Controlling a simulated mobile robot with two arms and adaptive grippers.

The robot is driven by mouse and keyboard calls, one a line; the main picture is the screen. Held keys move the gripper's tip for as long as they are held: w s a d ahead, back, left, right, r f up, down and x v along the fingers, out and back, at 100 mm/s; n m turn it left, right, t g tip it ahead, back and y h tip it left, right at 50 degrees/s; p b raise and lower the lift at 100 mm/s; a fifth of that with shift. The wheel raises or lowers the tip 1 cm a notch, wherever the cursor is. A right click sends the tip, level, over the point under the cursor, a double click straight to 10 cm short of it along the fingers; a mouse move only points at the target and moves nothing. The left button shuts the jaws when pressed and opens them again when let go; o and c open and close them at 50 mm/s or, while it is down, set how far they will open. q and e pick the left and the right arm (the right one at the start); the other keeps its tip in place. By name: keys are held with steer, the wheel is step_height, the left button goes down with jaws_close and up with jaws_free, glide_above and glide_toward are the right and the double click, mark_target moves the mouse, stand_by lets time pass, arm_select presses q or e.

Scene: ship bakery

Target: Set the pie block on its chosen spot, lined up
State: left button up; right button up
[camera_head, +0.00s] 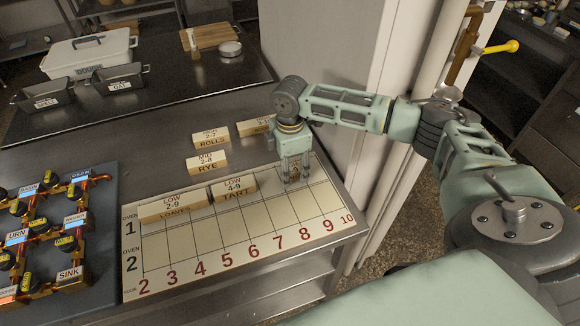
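My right gripper (294,178) points down at the upper right of the cream oven board (215,236), around columns 8 and 9 of the oven 1 row. Its fingers stand apart. Something tan with dark marks shows between them, but I cannot tell whether it is a gripped block. No label reading "pie" is legible. The loaves block (172,207) and the tart block (233,190) lie end to end along the oven 1 row. Another wooden block (252,127) lies behind the board, its label unreadable and its right end near my wrist. My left gripper is out of view.
The rye block (207,163) and rolls block (212,137) lie on the metal counter behind the board. A dark blue panel (104,218) with valves stands at left. A white wall (345,90) rises behind my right arm. The oven 2 row is clear.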

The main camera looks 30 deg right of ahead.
steer(key=shift+r, duration=0.15)
step_height(320, 180, up, 12)
steer(key=b, duration=0.2)
stand_by(0.4)
stand_by(0.3)
